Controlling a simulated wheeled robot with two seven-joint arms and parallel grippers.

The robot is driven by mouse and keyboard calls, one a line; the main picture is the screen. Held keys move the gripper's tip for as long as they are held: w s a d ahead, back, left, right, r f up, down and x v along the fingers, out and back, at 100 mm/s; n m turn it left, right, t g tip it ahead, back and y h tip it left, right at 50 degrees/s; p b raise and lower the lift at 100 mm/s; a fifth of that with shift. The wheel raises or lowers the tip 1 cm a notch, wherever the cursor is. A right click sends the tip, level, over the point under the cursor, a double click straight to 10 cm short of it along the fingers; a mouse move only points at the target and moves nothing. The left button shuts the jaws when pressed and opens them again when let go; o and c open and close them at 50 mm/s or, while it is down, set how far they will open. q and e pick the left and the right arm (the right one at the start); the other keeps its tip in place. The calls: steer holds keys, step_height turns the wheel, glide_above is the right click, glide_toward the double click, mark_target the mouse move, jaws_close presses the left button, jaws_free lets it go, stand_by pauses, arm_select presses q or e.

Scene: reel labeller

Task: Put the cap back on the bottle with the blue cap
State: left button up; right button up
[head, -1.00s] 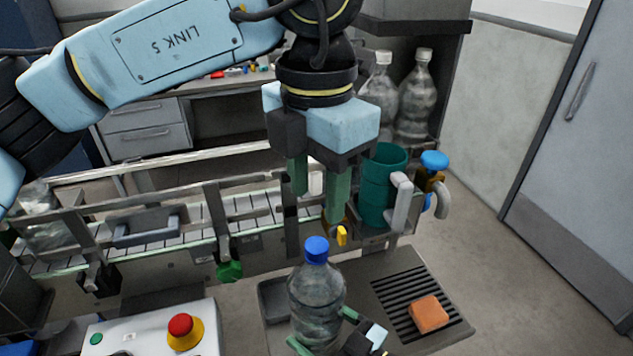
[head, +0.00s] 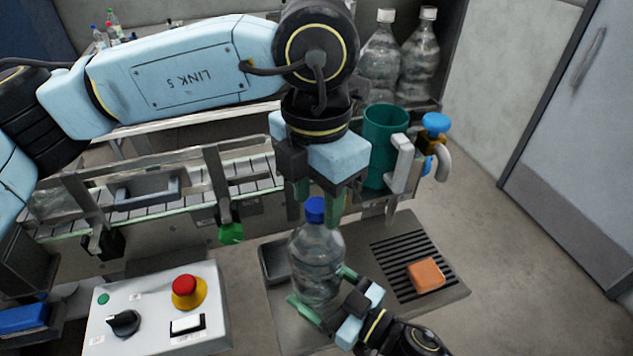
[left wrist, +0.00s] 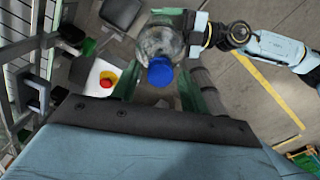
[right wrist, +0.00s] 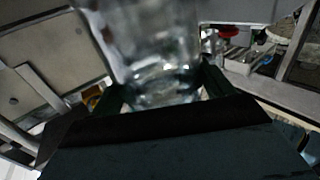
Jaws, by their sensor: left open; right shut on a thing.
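The clear bottle (head: 317,268) stands upright on the grey work surface, with the blue cap (head: 315,210) on its mouth. Whether the cap is screwed tight cannot be told. My right gripper (head: 325,300) is shut on the lower part of the bottle; in the right wrist view the bottle (right wrist: 160,60) fills the space between its fingers. My left gripper (head: 318,205) is open and points down at the cap, its fingers on either side. In the left wrist view the blue cap (left wrist: 160,72) sits between the spread fingers, apparently not gripped.
A drip grate with an orange sponge (head: 426,275) is right of the bottle. A green cup (head: 385,145) and a tap with a blue knob (head: 436,124) stand behind. A control box with a red button (head: 186,288) is front left. The conveyor (head: 160,200) runs behind it.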

arm_select(q)
jaws_close()
steer(key=shift+o, duration=0.7)
jaws_free()
step_height(320, 180, up, 12)
arm_select(e)
steer(key=o, duration=1.8)
arm_select(q)
steer(key=shift+f+b, duration=1.05)
arm_select(e)
steer(key=shift+o, duration=0.2)
steer(key=v, duration=1.3)
steer(key=shift+s, duration=0.2)
